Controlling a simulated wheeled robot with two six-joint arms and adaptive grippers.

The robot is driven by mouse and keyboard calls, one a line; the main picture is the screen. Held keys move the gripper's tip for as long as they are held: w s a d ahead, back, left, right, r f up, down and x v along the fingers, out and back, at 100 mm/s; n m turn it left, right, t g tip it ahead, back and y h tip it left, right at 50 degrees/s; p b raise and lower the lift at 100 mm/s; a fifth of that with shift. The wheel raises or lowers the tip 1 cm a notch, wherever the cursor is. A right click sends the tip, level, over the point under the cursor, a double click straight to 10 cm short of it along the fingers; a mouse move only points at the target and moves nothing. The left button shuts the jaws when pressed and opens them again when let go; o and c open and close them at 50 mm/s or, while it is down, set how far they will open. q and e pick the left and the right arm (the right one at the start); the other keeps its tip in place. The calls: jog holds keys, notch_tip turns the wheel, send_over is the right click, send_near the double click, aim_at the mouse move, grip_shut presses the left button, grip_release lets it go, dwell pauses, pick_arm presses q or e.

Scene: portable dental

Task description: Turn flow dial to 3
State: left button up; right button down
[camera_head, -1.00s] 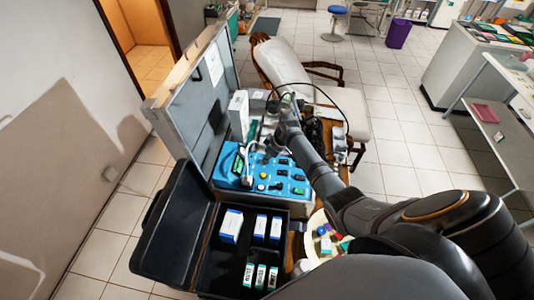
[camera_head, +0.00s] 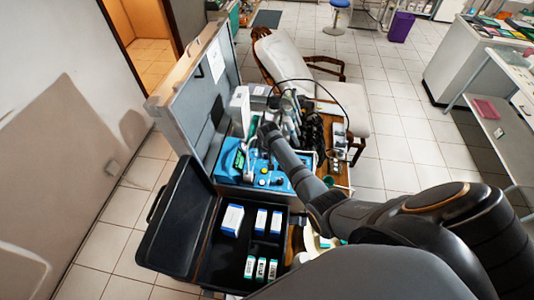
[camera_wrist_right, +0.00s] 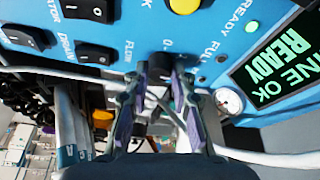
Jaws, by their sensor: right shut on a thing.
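The flow dial (camera_wrist_right: 160,66) is a small dark knob on the blue control panel (camera_wrist_right: 215,30), near printed lettering that reads FLOW. In the right wrist view, my right gripper (camera_wrist_right: 160,78) has its two fingers on either side of the dial and is shut on it. The fingers partly hide the dial, and I cannot read its setting. In the head view, my right gripper (camera_head: 268,131) is over the back part of the blue panel (camera_head: 268,176) and hides the dial. My left gripper is not in view.
White tubing (camera_wrist_right: 250,156) runs close beside the fingers. Black switches (camera_wrist_right: 95,10), a yellow button (camera_wrist_right: 184,5), a round gauge (camera_wrist_right: 229,100) and a READY display (camera_wrist_right: 283,55) surround the dial. An open black case (camera_head: 205,245) with boxes lies in front.

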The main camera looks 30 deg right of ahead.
jog(key=m+g+h, duration=0.1)
jog(key=m, duration=0.3)
jog(key=shift+w+m+b, duration=0.1)
jog(key=shift+m+b, duration=0.2)
jog(key=shift+b, duration=0.1)
jog(key=m+g+b, duration=0.1)
jog(key=m, duration=0.2)
jog(key=shift+a+f+m+h+b, duration=0.1)
jog(key=shift+m+h+b, duration=0.3)
jog(key=m+g+b, duration=0.1)
jog(key=m+b, duration=0.1)
jog(key=m+g+b, duration=0.1)
jog(key=m+b, duration=0.1)
jog(key=m, duration=0.1)
jog(key=shift+w+f, duration=0.1)
jog(key=shift+w, duration=0.05)
jog(key=shift+r+m+g+b, duration=0.1)
jog(key=shift+m+g+b, duration=0.3)
jog(key=shift+m+b, duration=0.8)
jog(key=shift+r+m+g+b, duration=0.1)
jog(key=shift+m+g+b, duration=0.3)
jog(key=shift+m+b, duration=0.8)
jog(key=shift+m, duration=0.3)
jog(key=c, duration=1.1)
grip_release()
jog(key=shift+w+r, duration=0.1)
